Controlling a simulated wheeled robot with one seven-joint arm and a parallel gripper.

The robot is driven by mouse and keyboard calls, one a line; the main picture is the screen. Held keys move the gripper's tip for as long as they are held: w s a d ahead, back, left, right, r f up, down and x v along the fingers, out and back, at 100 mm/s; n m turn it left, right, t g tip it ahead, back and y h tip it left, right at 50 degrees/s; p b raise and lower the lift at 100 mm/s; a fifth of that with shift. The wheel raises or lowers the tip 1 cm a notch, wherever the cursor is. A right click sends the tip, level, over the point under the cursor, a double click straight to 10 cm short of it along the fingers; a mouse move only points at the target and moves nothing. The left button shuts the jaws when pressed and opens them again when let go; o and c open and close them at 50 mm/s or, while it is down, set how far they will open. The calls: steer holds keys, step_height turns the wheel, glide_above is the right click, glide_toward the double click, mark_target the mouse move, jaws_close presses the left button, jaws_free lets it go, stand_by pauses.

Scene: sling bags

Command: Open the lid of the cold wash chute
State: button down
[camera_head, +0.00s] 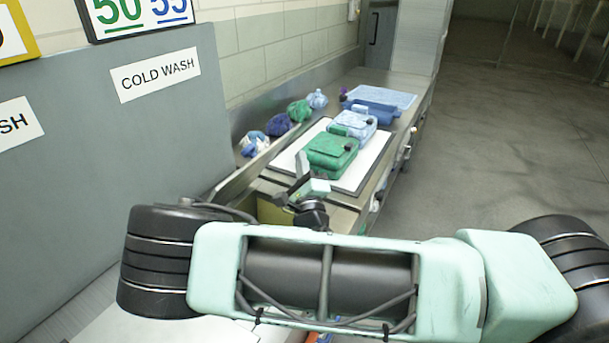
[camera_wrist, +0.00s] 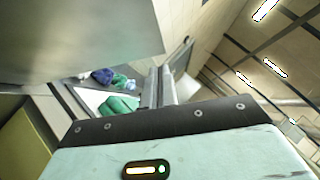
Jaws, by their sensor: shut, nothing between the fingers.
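The COLD WASH sign (camera_head: 155,75) is on the grey panel at the left of the head view. A metal lid (camera_head: 240,172) stands raised and tilted in front of it, seen nearly edge-on. Beside it is an opening with an olive-yellow inside (camera_head: 270,211), partly hidden by my arm. In the wrist view a large metal plate (camera_wrist: 80,30), seemingly the lid, fills the upper left, with an olive-yellow surface (camera_wrist: 22,150) below. My gripper (camera_head: 302,163) is shut and empty, just right of the lid; its fingers (camera_wrist: 160,88) show together. Contact with the lid cannot be told.
Behind the opening, a counter holds a white board (camera_head: 290,158) with a green bag (camera_head: 331,152) and a light blue bag (camera_head: 352,124). Several bundled cloths (camera_head: 278,125) lie along the wall. A blue folded item (camera_head: 373,108) lies farther back. The floor at right is clear.

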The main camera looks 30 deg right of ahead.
mark_target(286, 137)
steer(key=shift+w+a+r+p, duration=0.5)
steer(key=shift+w+a+r, duration=0.15)
steer(key=shift+w+r, duration=0.25)
steer(key=shift+w+a+r, duration=0.25)
steer(key=shift+w, duration=0.15)
steer(key=shift+w+a+r+y+p, duration=0.15)
steer(key=shift+w+r+y+p, duration=0.25)
steer(key=shift+p, duration=0.3)
steer(key=w+a+r+n+p, duration=0.1)
steer(key=p, duration=0.1)
steer(key=w+a+r+n+p, duration=0.1)
steer(key=w+r+p, duration=0.1)
steer(key=w+a+r+g+y+p, duration=0.1)
steer(key=p, duration=0.1)
steer(key=shift+w+a+r+n, duration=0.1)
steer(key=shift+w+r+n, duration=0.05)
steer(key=shift+r+n, duration=0.25)
steer(key=w+a+r+n+g+y+p, duration=0.1)
steer(key=w+a+r, duration=0.2)
steer(key=w+a, duration=0.4)
steer(key=shift+w+a+n+p, duration=0.15)
steer(key=shift+w+n+p, duration=0.2)
steer(key=shift+w, duration=1.65)
